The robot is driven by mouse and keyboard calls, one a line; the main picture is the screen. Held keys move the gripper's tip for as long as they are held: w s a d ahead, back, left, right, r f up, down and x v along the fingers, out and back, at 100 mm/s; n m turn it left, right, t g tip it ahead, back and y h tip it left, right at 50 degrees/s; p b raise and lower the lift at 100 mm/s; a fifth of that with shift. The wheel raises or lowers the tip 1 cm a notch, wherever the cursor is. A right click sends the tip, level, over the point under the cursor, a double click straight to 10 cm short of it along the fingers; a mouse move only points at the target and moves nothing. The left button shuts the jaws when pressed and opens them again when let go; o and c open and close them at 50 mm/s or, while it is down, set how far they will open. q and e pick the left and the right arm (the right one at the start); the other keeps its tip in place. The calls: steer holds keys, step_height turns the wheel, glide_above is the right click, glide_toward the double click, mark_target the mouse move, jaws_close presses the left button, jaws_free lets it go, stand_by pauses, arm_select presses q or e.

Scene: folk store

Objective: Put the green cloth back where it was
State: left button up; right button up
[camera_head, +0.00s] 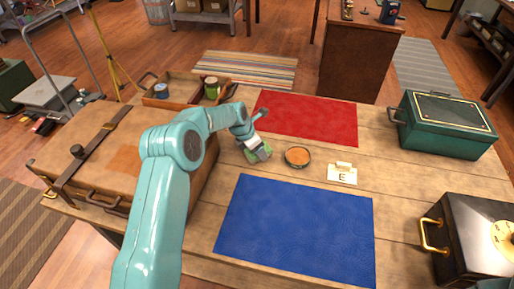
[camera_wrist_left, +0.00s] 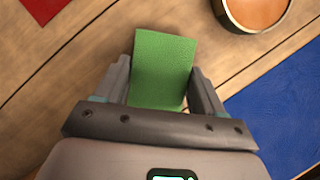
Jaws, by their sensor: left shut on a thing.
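The green cloth (camera_head: 263,152) is a small flat green piece over the wooden table, between the red mat (camera_head: 310,117) and the blue mat (camera_head: 297,232). My left gripper (camera_head: 256,151) is shut on it. In the left wrist view, the green cloth (camera_wrist_left: 163,66) sits between the two fingers of my left gripper (camera_wrist_left: 161,85) and sticks out past their tips. I cannot tell whether the cloth touches the table. My right gripper is not in view.
A round dish (camera_head: 297,157) with orange-brown contents stands just right of the cloth. A card marked E (camera_head: 342,174) is further right. A brown case (camera_head: 62,158) and a wooden tray (camera_head: 184,91) lie left. A green box (camera_head: 443,127) and a black box (camera_head: 462,237) stand right.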

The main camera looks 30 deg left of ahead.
arm_select(q)
steer(key=shift+d, duration=0.1)
steer(key=o, duration=0.9)
steer(key=shift+f, duration=0.1)
steer(key=shift+o, duration=0.2)
steer(key=b+v, duration=0.1)
steer(key=v, duration=1.1)
steer(key=shift+r, duration=0.25)
